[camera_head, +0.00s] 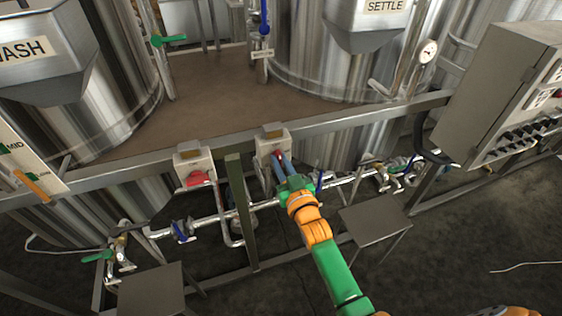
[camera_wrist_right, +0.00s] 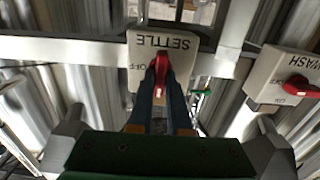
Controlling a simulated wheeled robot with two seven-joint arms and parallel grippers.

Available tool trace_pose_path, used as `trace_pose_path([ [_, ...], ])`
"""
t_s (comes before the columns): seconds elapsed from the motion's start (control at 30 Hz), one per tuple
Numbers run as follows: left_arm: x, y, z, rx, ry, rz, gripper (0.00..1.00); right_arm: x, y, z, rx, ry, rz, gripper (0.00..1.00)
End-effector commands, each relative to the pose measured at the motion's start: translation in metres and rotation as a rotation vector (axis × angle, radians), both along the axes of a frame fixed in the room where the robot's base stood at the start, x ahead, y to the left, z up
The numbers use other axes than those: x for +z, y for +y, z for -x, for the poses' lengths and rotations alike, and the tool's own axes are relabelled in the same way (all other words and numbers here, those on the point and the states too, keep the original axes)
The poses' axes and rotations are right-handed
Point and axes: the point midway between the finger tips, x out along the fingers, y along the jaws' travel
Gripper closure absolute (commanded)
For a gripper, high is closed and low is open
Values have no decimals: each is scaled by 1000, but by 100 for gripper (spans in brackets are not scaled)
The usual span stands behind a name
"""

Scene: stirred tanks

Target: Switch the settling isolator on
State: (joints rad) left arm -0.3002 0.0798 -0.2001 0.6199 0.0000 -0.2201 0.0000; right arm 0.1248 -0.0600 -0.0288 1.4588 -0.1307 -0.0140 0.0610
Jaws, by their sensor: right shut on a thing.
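The settling isolator (camera_head: 265,147) is a pale box on the front rail, below the SETTLE tank. In the right wrist view its face (camera_wrist_right: 142,45) reads SETTLE upside down, with an OFF mark at the left. Its red handle (camera_wrist_right: 161,68) stands roughly upright in that picture. My right gripper (camera_head: 279,158) reaches up to the box from below. In the wrist view its two dark fingers (camera_wrist_right: 162,88) are shut on the red handle, one on each side. The fingers hide the lower part of the face. My left gripper is out of view.
The WASH isolator (camera_head: 190,160) with its red handle (camera_wrist_right: 300,87) sits close by on the same rail. Below run pipes with blue and green valve handles (camera_head: 98,256). Small grey stands (camera_head: 375,219) are near the floor. A grey control cabinet (camera_head: 490,85) stands at the right.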

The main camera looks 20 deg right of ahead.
Motion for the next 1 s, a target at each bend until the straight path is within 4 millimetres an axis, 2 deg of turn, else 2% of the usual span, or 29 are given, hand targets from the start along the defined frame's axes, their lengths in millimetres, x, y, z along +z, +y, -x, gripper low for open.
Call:
trace_pose_path([
  [0.3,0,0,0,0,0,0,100,-2,0,0,0,4,4,100],
  [0.33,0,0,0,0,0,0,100,-2,0,0,0,4,4,78],
  [0.4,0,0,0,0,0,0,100,-1,0,0,0,3,3,60],
  [0.43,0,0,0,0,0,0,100,-1,0,0,0,3,3,54],
  [0.77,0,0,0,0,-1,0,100,-1,0,4,0,2,2,54],
  [1.0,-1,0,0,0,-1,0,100,-2,-2,48,0,4,2,54],
])
